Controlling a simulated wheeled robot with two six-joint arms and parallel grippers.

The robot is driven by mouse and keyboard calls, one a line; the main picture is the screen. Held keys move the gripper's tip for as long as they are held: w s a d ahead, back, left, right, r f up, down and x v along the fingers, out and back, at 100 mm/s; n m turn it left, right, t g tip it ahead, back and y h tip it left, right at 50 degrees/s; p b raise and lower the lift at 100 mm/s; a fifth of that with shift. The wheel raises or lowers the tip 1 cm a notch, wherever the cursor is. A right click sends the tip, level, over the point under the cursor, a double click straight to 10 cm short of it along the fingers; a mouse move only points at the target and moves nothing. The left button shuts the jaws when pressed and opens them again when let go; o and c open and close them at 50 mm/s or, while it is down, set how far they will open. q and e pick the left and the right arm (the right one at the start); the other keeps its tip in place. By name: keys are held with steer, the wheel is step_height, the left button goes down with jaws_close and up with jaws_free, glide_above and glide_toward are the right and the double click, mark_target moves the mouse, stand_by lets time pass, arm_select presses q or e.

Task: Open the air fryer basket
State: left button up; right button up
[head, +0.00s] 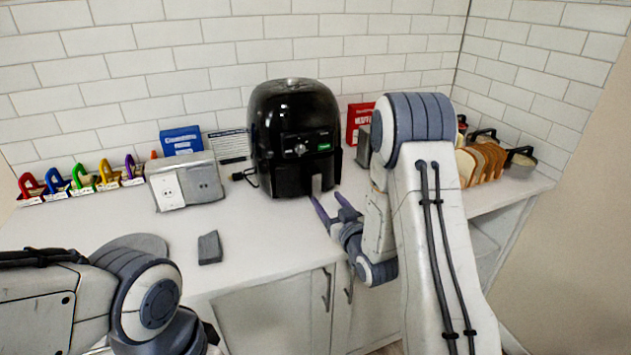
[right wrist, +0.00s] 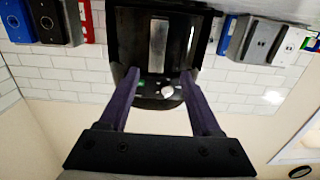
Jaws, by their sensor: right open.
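The black air fryer (head: 290,125) stands on the counter against the tiled wall, with its dial facing out. Its basket handle (head: 316,184) shows low on the front and appears shut in. The right wrist view shows the fryer (right wrist: 180,22) upside down, with the handle (right wrist: 158,45) as a grey vertical bar. My right gripper (head: 326,197) is open and empty in front of the fryer's lower front. In the right wrist view its two purple fingers (right wrist: 159,72) are spread, with the handle lined up between them beyond the tips; contact cannot be told. My left gripper is out of view.
A red box (head: 358,119) is to the right. Bread slices (head: 481,163) stand farther right. A small dark block (head: 209,248) lies on the front counter (head: 262,235), otherwise mostly clear.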

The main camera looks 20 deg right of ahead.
mark_target(317, 181)
steer(key=w+p, duration=0.3)
steer(key=w, duration=0.6)
steer(key=shift+w+d+r, duration=0.1)
steer(key=shift+w+r, duration=0.05)
steer(key=shift+w, duration=0.55)
jaws_close()
stand_by(0.8)
